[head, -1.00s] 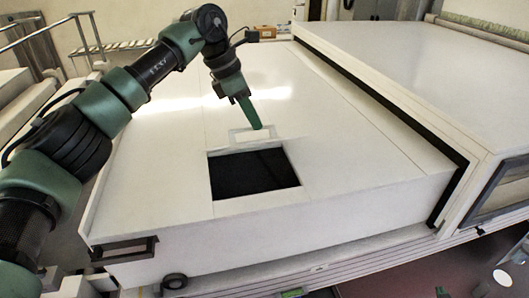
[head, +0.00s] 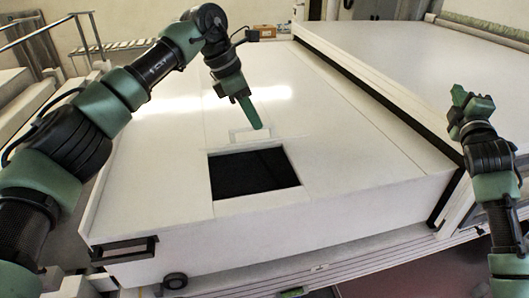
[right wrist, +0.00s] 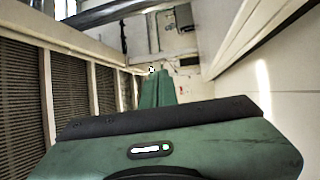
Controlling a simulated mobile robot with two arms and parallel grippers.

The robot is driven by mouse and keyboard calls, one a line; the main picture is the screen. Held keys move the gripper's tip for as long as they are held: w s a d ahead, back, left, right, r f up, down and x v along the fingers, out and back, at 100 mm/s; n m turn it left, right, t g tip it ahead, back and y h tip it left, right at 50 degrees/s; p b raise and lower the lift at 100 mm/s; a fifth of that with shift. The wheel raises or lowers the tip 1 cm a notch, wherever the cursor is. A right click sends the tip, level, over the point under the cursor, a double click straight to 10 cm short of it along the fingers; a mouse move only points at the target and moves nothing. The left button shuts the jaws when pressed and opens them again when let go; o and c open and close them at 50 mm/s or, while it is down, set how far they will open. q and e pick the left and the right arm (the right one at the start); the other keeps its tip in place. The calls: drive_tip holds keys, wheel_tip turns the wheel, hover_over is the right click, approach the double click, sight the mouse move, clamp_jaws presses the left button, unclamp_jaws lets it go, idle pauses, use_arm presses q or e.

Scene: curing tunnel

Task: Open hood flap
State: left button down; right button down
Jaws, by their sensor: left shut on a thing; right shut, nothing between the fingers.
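The white hood (head: 330,190) has a dark rectangular opening (head: 254,172) in its top. A small pale frame-like piece of the hood flap (head: 236,136) shows just behind the opening's back edge. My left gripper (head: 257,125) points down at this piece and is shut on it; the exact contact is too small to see. My right gripper (head: 468,97) is raised at the right, apart from the flap. In the right wrist view its green fingers (right wrist: 157,88) are together and empty.
A taller white housing (head: 400,60) with a dark edge adjoins the hood on the right. A dark bracket (head: 124,249) sticks out at the hood's front left corner. A metal railing (head: 30,40) stands at the back left. The hood top around the opening is clear.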

drive_tip(key=s+a+f+n+g+y, duration=0.3)
drive_tip(key=a+n, duration=0.4)
drive_tip(key=a, duration=0.8)
drive_tip(key=s+a+f+n+y, duration=0.1)
drive_tip(key=s+a+n+y, duration=0.4)
drive_tip(key=a, duration=1)
drive_tip(key=s+a+f+n+g, duration=0.2)
drive_tip(key=s+a+f+n, duration=0.1)
drive_tip(key=s+a+n, duration=0.5)
drive_tip(key=s+a+f+n+g, duration=0.1)
drive_tip(key=s+a+f+n, duration=0.25)
drive_tip(key=s+a, duration=0.45)
drive_tip(key=shift+n, duration=0.45)
drive_tip(key=x, duration=0.8)
drive_tip(key=shift+d+f, duration=0.25)
drive_tip(key=shift+d, duration=0.15)
drive_tip(key=shift+w+a+r, duration=0.2)
drive_tip(key=shift+w+r, duration=0.35)
drive_tip(key=shift+r, duration=0.25)
drive_tip(key=shift+w+a+r, duration=0.2)
drive_tip(key=shift+w+r, duration=0.35)
drive_tip(key=shift+r, duration=0.3)
drive_tip(key=shift+w+r, duration=0.3)
drive_tip(key=shift+r, duration=0.3)
